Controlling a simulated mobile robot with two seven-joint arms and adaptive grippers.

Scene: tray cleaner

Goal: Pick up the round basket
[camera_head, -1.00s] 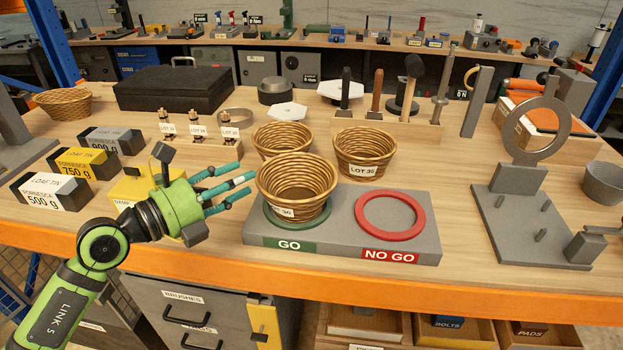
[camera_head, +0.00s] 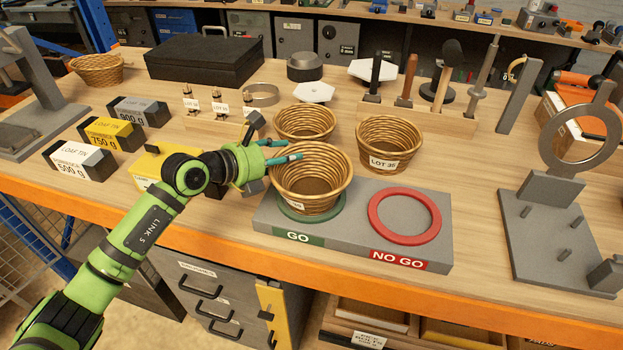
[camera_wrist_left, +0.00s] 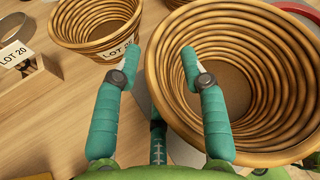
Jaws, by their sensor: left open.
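A round wicker basket (camera_head: 312,193) stands upright on the green GO ring (camera_head: 284,211) of a grey gauge block; its label is partly cut off from view. My left gripper (camera_head: 292,150) is open and empty at its left back rim. In the left wrist view the same basket (camera_wrist_left: 250,70) fills the right side. One finger of my gripper (camera_wrist_left: 160,55) reaches over the rim into its opening, and the other is outside, towards the LOT 20 basket (camera_wrist_left: 95,25). Whether any finger touches the wicker I cannot tell. My right gripper is not in view.
Two similar baskets stand close behind, one at the back (camera_head: 304,122) and a LOT 35 basket (camera_head: 390,145) to the right. The red NO GO ring (camera_head: 404,238) is empty.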

